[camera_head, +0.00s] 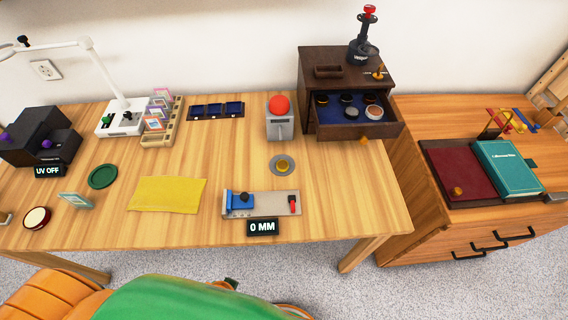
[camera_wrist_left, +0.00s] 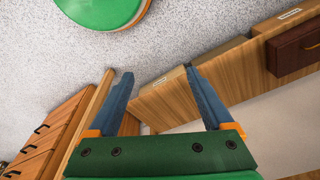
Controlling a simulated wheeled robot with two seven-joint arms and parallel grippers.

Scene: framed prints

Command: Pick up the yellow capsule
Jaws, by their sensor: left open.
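A small round yellow-gold piece (camera_head: 282,166) lies on a grey disc (camera_head: 273,160) near the middle of the wooden table in the head view. It looks like the yellow capsule, but it is too small to be sure. Several dark round pieces and a pale-rimmed one (camera_head: 374,112) sit in the open drawer of the brown cabinet. My left gripper (camera_wrist_left: 158,76) shows in the left wrist view with its blue-grey fingers apart and nothing between them. Floor and wooden furniture lie beyond it. Neither gripper shows in the head view.
A grey box with a red dome (camera_head: 279,118) stands behind the grey disc. A slide gauge (camera_head: 265,203) marked 0 MM is in front. A yellow cloth (camera_head: 168,194) lies to the left. The brown cabinet (camera_head: 318,75) stands at the back right.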

